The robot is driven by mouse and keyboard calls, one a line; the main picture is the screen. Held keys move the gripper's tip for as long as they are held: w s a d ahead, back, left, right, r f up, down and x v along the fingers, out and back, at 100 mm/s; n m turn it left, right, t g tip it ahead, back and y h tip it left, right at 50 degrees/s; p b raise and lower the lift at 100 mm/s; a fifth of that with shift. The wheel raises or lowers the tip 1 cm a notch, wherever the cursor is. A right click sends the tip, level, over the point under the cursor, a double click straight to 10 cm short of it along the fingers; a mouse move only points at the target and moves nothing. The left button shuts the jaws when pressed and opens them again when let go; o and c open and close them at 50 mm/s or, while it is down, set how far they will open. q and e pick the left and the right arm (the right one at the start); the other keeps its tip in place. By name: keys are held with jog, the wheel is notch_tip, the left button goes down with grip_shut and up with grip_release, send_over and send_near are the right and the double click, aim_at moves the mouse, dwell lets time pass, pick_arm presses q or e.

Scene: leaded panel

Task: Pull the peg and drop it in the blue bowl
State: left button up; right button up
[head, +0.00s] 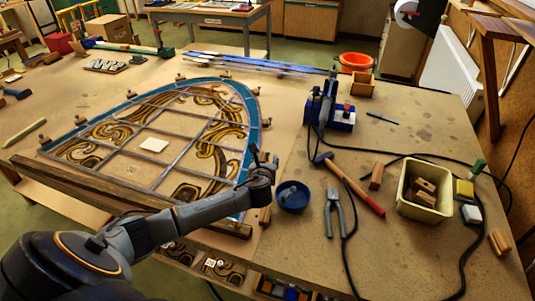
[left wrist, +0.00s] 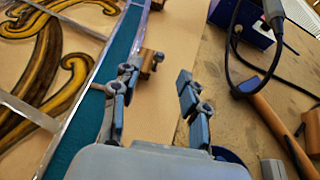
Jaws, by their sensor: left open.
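Several small wooden pegs stand around the curved edge of the leaded panel (head: 150,146); one peg (head: 266,122) is at its right side. In the left wrist view a brown peg (left wrist: 148,62) stands beside the panel's blue border, just ahead of my left finger and apart from it as far as I can tell. My left gripper (head: 264,158) is open and empty over the panel's right edge; its two fingers also show in the left wrist view (left wrist: 158,80). The blue bowl (head: 292,196) sits right of the gripper, its inside partly shadowed. My right gripper is not in view.
A hammer (head: 355,188), pliers (head: 335,213) and a cream bin (head: 424,190) with wooden blocks lie right of the bowl. A blue soldering station (head: 335,116) with a black cable stands behind. A wooden bar (head: 110,187) runs along the panel's near edge.

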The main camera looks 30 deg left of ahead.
aim_at(268, 152)
pick_arm(q)
jog(key=x, duration=0.5)
jog(key=shift+w+a+f, duration=0.1)
jog(key=shift+w+f, duration=0.05)
jog(key=shift+w, duration=0.2)
jog(key=shift+w+a+f, duration=0.2)
jog(key=shift+w, duration=0.2)
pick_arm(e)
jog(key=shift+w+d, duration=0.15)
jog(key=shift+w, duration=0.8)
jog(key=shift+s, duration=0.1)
pick_arm(q)
jog(key=shift+c, duration=0.2)
grip_shut()
jog(key=c, duration=0.6)
grip_release()
jog(key=shift+c, duration=0.2)
grip_shut()
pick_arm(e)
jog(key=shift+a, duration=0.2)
